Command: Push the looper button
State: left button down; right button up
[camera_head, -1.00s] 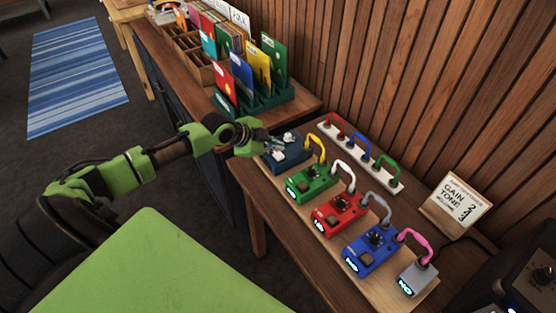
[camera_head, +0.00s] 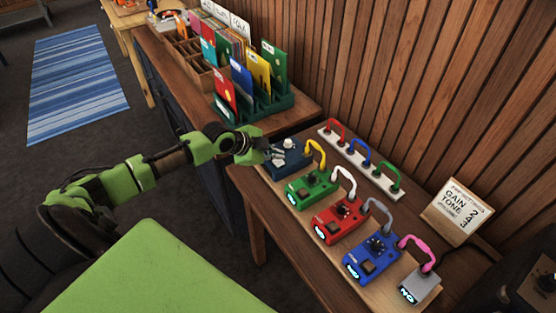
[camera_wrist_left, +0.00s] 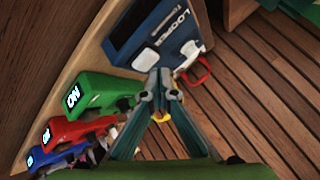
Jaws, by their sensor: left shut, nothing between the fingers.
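The looper pedal (camera_head: 294,161) is the dark blue pedal at the far end of the pedal row. Its "LOOPER" lettering shows in the left wrist view (camera_wrist_left: 170,28). A white button (camera_wrist_left: 146,60) sits on its face, with a second whitish part (camera_wrist_left: 188,52) beside it. My left gripper (camera_head: 274,154) is at the pedal's left side in the head view. In the wrist view its closed fingertips (camera_wrist_left: 160,76) appear just below and right of the white button, holding nothing. I cannot tell whether they touch the pedal. My right gripper is out of view.
Green (camera_head: 311,188), red (camera_head: 340,220) and blue (camera_head: 371,258) pedals share the wooden board, linked by coloured cables. A white strip with cables (camera_head: 361,160) and a sign (camera_head: 458,212) stand behind. A rack of colourful folders (camera_head: 252,104) is beyond.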

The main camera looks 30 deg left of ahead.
aim_at(277, 162)
pick_arm(q)
jog(key=shift+f, duration=0.15)
dwell(0.4)
jog(key=shift+f, duration=0.3)
jog(key=shift+f+b, duration=0.25)
jog(key=shift+b, duration=0.2)
dwell(0.4)
jog(key=shift+r+p, duration=0.65)
jog(key=shift+r, duration=0.15)
notch_tip(277, 162, up, 6)
jog(key=p, duration=0.5)
